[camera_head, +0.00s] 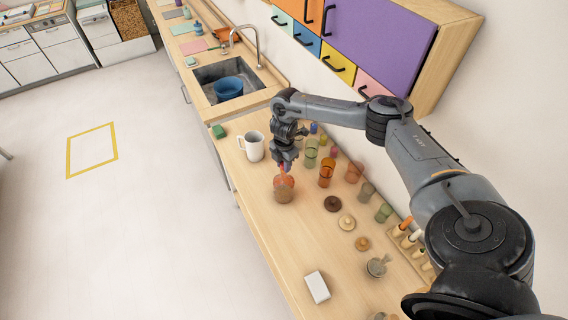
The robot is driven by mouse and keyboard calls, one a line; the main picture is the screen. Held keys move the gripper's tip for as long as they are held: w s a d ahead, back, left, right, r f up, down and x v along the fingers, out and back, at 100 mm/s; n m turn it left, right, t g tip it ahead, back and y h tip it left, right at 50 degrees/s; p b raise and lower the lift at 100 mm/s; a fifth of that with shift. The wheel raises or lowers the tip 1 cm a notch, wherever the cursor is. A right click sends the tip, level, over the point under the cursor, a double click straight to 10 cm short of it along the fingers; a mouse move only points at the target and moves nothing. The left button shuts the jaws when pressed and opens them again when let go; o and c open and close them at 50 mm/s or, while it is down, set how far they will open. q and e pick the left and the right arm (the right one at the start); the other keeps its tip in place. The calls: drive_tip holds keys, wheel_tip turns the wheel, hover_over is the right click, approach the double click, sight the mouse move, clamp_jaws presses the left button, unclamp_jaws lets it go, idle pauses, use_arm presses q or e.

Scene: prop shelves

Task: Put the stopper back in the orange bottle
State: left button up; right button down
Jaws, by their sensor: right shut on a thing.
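An orange, round-bodied bottle (284,190) stands on the wooden counter near its front edge, right of a white mug. My right gripper (284,167) points down directly above it, shut on a small reddish piece that appears to be the stopper. The piece is mostly hidden by the fingers and is at or just above the bottle's top. I cannot tell whether it is in the neck. My left gripper is not in view.
The white mug (254,146) and a green block (218,131) stand to the left. Orange glasses (327,172), a dark brown lid (332,204) and several small lids and cups lie to the right. A white box (317,287) is near the front edge. Coloured cabinets hang above.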

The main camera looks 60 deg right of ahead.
drive_tip(key=c, duration=0.8)
unclamp_jaws()
drive_tip(key=shift+r, duration=0.1)
drive_tip(key=shift+r, duration=0.25)
wheel_tip(320, 180, up, 4)
drive_tip(key=shift+w+f+b, duration=0.1)
drive_tip(key=shift+b, duration=0.25)
wheel_tip(320, 180, up, 6)
drive_tip(key=p, duration=0.2)
drive_tip(key=shift+r+p, duration=0.2)
drive_tip(key=shift+p, duration=0.2)
drive_tip(key=shift+f, duration=0.1)
